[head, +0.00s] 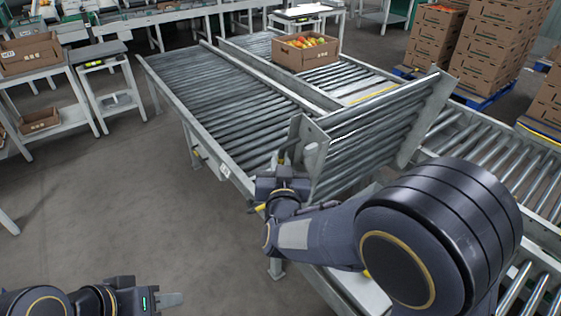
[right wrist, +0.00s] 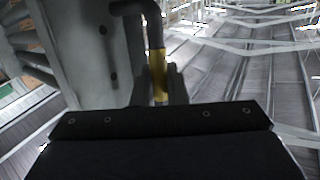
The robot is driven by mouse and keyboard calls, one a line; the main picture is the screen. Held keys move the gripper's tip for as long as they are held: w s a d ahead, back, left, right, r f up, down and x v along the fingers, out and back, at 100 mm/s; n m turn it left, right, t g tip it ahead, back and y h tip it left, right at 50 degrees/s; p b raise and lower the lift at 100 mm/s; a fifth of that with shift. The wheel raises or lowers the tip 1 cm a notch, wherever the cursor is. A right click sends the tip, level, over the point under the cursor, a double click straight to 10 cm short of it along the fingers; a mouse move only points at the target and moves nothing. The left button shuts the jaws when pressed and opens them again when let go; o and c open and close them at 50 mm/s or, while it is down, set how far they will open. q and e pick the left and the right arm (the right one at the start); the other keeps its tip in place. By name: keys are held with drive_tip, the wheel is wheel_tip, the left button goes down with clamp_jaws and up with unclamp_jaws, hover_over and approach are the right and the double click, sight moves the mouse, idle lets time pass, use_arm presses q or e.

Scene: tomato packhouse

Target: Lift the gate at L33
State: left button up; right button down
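The gate (head: 372,128) is a hinged section of grey rollers in the conveyor line. It stands tilted steeply up, its side plate (head: 311,148) towards me. My right gripper (head: 281,162) is at the plate's left edge. In the right wrist view its fingers (right wrist: 160,92) are closed around a dark bent handle (right wrist: 157,35) with a yellow band, beside the grey gate plate (right wrist: 95,55). No L33 marking is readable.
Roller conveyor (head: 215,95) runs on beyond the gate, and more rollers (head: 500,165) lie to the right. A carton of tomatoes (head: 305,54) sits on the far conveyor. Stacked cartons (head: 480,50) stand at back right. The floor (head: 110,200) at left is clear.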

drive_tip(key=shift+s+d+f+b, duration=0.1)
drive_tip(key=shift+s+f+b, duration=0.05)
drive_tip(key=shift+f+b, duration=0.15)
drive_tip(key=shift+m+t, duration=0.6)
drive_tip(key=shift+t, duration=0.2)
drive_tip(key=s+d+b, duration=0.1)
drive_tip(key=b, duration=0.1)
drive_tip(key=s+d+f+b, duration=0.1)
drive_tip(key=s+b, duration=0.1)
drive_tip(key=s+d+b, duration=0.1)
drive_tip(key=b, duration=0.1)
drive_tip(key=shift+s+d+f+b, duration=0.1)
drive_tip(key=shift+s+f+b, duration=0.1)
drive_tip(key=shift+f+b, duration=0.2)
